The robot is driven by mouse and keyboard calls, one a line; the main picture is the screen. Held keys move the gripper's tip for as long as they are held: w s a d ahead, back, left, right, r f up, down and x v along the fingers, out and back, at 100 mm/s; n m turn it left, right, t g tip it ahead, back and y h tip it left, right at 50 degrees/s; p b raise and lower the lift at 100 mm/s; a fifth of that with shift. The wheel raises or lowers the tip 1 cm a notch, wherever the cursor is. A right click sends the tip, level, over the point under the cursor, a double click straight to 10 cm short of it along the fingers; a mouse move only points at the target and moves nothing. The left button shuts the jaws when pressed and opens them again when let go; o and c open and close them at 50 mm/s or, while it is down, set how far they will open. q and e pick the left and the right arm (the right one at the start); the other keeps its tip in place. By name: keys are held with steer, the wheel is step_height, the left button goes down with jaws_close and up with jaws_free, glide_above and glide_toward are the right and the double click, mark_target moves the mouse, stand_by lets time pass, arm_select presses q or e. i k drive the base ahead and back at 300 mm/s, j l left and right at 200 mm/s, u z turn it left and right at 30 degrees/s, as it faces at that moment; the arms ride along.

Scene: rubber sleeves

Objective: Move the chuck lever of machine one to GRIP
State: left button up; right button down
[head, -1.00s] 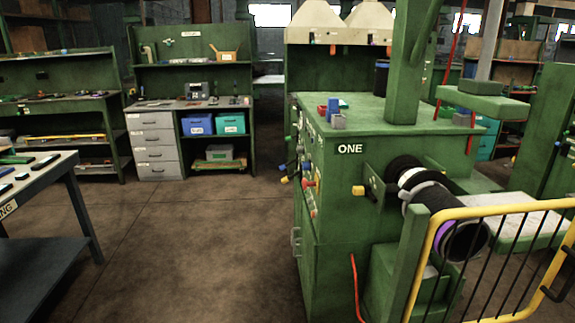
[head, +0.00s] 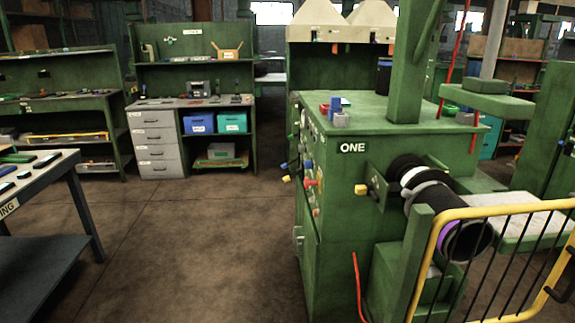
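Machine one (head: 335,215) is a large green cabinet at the right of the head view, with a label "ONE" (head: 353,147) on the side facing me. Several coloured knobs and levers (head: 308,172) stick out from its left face, seen edge-on. A yellow-tipped lever (head: 362,189) sits on the near side beside the black and white chuck (head: 408,170). A black roller with a purple inner ring (head: 462,228) extends from the chuck. No GRIP marking is readable. Neither of my grippers is in view.
A yellow guard rail (head: 500,212) with black bars stands at the lower right before the roller. A dark table (head: 45,190) stands at the left. A bench with drawers (head: 155,143) and blue and teal bins is at the back. The brown floor (head: 190,250) between is clear.

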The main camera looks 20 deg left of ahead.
mark_target(285, 164)
steer(key=i+j+z, duration=0.1)
steer(key=i+j, duration=0.25)
steer(key=i+j+z, duration=0.1)
steer(key=i+j, duration=0.2)
steer(key=i+j+z, duration=0.1)
steer(key=i+j, duration=0.2)
steer(key=j, duration=0.25)
steer(key=i+j+z, duration=0.1)
steer(key=i+j, duration=0.2)
steer(key=j, duration=0.15)
